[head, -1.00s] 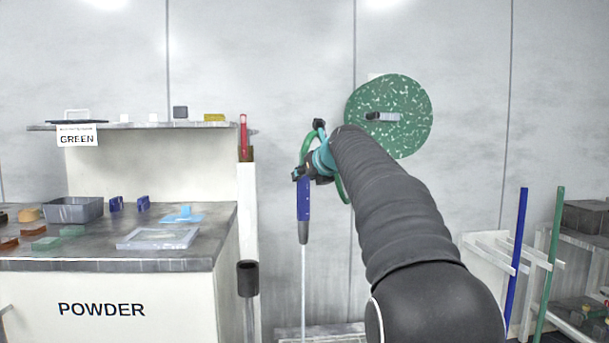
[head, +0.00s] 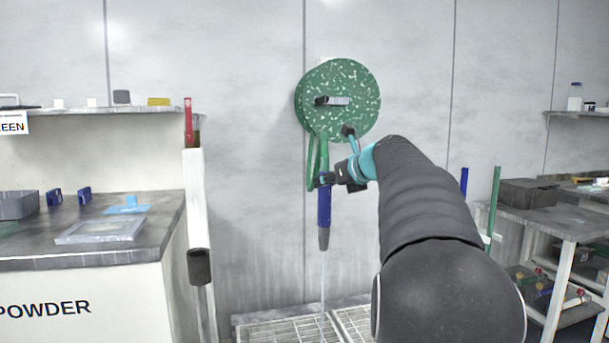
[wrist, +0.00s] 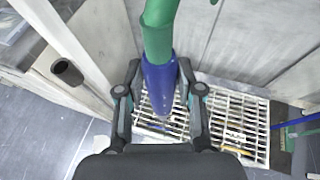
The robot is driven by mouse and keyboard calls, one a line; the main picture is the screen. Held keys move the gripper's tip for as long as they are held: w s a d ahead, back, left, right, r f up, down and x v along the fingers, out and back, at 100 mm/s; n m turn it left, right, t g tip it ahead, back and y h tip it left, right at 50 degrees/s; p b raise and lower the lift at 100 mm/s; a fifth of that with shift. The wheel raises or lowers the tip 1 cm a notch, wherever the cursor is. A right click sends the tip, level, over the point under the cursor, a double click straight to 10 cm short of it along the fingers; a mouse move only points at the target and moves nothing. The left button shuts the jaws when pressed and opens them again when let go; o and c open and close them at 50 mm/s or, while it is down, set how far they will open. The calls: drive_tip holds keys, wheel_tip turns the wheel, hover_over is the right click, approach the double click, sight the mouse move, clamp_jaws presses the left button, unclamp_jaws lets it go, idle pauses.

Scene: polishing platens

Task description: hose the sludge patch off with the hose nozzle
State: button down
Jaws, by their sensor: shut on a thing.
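My gripper (head: 328,180) is shut on the hose nozzle (head: 324,214), a blue body with a grey tip that hangs upright, tip down. The nozzle also shows in the wrist view (wrist: 160,82) between both fingers of my gripper (wrist: 160,78). A thin pale stream (head: 323,285) runs from the tip down to the left floor grate (head: 275,331). The green hose (wrist: 159,32) joins the nozzle's top. I cannot make out the sludge patch for certain; small dark and yellowish bits show under the grates in the wrist view.
A green speckled disc (head: 352,78) hangs on the wall behind the hose. The POWDER counter (head: 95,250) stands at left, with a post and dark cup (head: 199,266) beside it. A table (head: 545,220) stands at right.

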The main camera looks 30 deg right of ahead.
drive_tip(key=s+d+f+b, duration=0.3)
drive_tip(key=s+d+b, duration=0.25)
drive_tip(key=d, duration=0.35)
drive_tip(key=s+a+f, duration=0.1)
drive_tip(key=s+f, duration=0.3)
drive_tip(key=s, duration=1.3)
drive_tip(key=s+a+f, duration=0.2)
drive_tip(key=s+f, duration=0.1)
drive_tip(key=s, duration=1.4)
drive_tip(key=s+a+f, duration=0.2)
drive_tip(key=s+f, duration=0.2)
drive_tip(key=s, duration=1.2)
drive_tip(key=shift+s+f, duration=0.35)
drive_tip(key=shift+s, duration=0.05)
drive_tip(key=shift+d, duration=0.1)
